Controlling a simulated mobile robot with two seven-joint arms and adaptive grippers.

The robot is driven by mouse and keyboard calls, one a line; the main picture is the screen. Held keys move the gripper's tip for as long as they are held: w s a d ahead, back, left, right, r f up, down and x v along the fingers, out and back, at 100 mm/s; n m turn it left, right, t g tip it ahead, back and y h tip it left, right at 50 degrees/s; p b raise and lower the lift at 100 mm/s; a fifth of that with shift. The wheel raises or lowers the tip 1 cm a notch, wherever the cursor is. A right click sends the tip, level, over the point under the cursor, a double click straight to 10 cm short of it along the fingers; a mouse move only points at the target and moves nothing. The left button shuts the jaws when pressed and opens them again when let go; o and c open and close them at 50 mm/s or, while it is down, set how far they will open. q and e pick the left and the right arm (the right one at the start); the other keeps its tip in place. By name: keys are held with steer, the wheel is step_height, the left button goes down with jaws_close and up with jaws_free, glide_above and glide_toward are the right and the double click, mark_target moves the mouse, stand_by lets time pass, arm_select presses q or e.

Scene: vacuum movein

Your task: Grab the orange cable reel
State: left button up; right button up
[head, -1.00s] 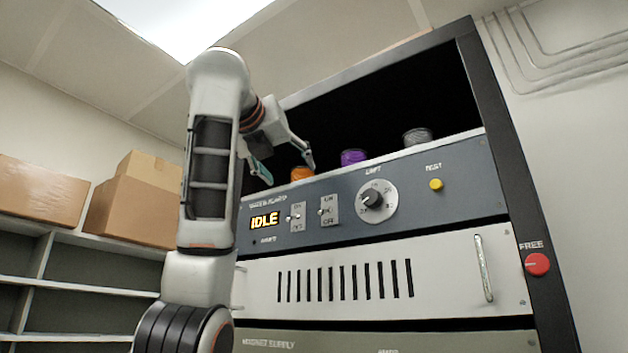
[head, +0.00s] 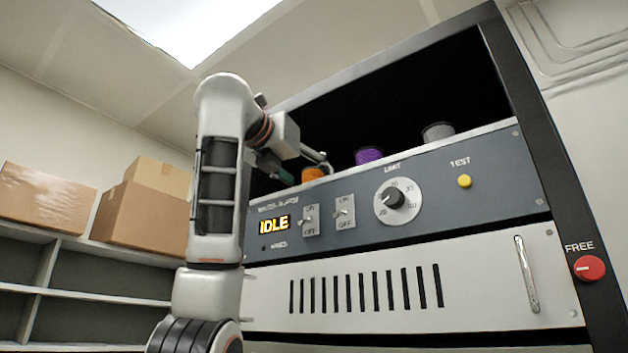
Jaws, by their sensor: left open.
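The orange cable reel (head: 313,174) sits on top of the control panel, inside the dark opening of the rack. Only its upper part shows above the panel's edge. My left gripper (head: 306,172) is open at the reel, with one finger on its left and the other reaching past its right side. I cannot tell whether the fingers touch it. My right gripper is not in view.
A purple reel (head: 369,156) and a grey reel (head: 438,131) stand further right in the same opening. The control panel (head: 440,202) below carries switches, a dial and a yellow button. Cardboard boxes (head: 145,215) sit on shelves at the left.

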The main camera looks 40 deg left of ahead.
mark_target(309, 177)
arm_select(q)
steer(key=shift+w+a+r+p, duration=0.1)
steer(key=shift+w+a+p, duration=0.1)
steer(key=shift+w+a, duration=0.3)
steer(key=shift+w+a+p, duration=0.2)
steer(key=shift+w, duration=0.85)
steer(key=c, duration=1.3)
